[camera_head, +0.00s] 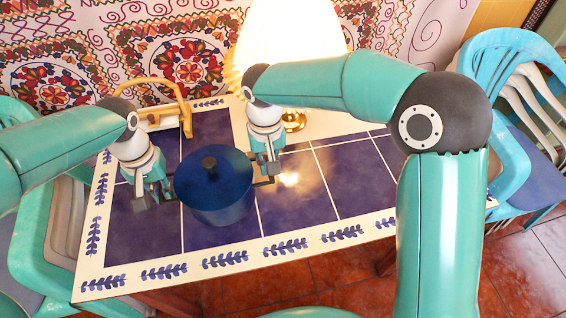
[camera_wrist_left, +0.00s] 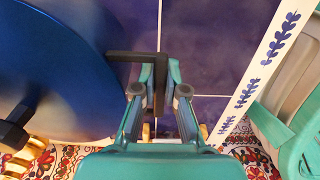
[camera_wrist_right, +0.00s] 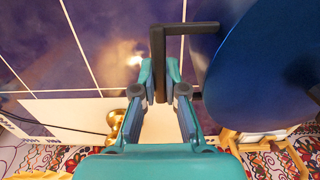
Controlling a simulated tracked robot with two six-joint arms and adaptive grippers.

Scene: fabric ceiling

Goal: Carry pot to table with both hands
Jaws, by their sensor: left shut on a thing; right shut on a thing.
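The blue pot (camera_head: 215,192) with a dark lid knob is over the left part of the tiled table (camera_head: 310,240). From the head view I cannot tell whether its base touches the tiles. My left gripper (camera_head: 153,196) is at the pot's left side, shut on its black handle, which shows in the left wrist view (camera_wrist_left: 133,56). My right gripper (camera_head: 266,176) is at the pot's right side, shut on the other black handle, seen in the right wrist view (camera_wrist_right: 172,30). The pot looks about level.
A lit lamp (camera_head: 290,45) with a brass base stands at the table's back. A wooden rack (camera_head: 160,112) sits at the back left. Blue chairs (camera_head: 525,130) stand at the right. The tiles right of the pot are clear.

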